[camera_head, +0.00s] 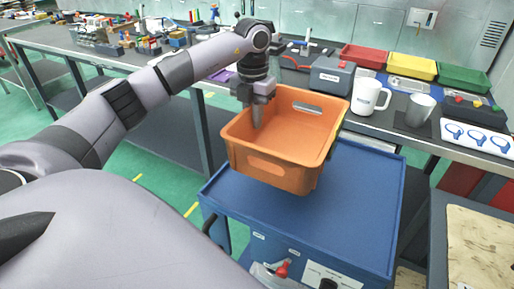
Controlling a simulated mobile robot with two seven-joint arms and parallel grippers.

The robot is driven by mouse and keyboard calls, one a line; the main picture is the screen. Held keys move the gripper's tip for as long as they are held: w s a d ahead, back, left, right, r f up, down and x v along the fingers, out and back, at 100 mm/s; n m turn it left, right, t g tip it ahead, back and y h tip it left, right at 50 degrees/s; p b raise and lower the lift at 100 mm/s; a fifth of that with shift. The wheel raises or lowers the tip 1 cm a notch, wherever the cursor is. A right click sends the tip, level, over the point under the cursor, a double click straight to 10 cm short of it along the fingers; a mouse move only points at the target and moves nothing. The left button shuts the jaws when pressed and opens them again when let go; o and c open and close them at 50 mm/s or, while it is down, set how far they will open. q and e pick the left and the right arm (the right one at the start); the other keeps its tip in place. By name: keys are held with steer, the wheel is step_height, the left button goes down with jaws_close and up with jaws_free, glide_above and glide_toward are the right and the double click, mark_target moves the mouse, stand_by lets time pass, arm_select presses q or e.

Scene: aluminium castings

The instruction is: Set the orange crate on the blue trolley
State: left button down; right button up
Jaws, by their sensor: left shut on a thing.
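The orange crate (275,170) is in the middle of the head view, empty as far as I can see and a little tilted. My left gripper (257,122) reaches down at the crate's left wall and is shut on it. The blue trolley (345,215) is below the crate, its flat top mostly bare. The crate's bottom appears above the trolley top, over its back left part; any contact is hard to tell. My right gripper is not in view.
A wooden board (480,245) lies at the right. The trolley's front and right top is free.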

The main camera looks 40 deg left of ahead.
mark_target(254, 137)
arm_select(q)
step_height(254, 137, down, 9)
steer(key=shift+f, duration=0.1)
stand_by(0.4)
steer(key=c, duration=1.1)
jaws_free()
steer(key=shift+f, duration=0.15)
steer(key=shift+r, duration=0.25)
step_height(254, 137, up, 12)
steer(key=shift+f, duration=0.1)
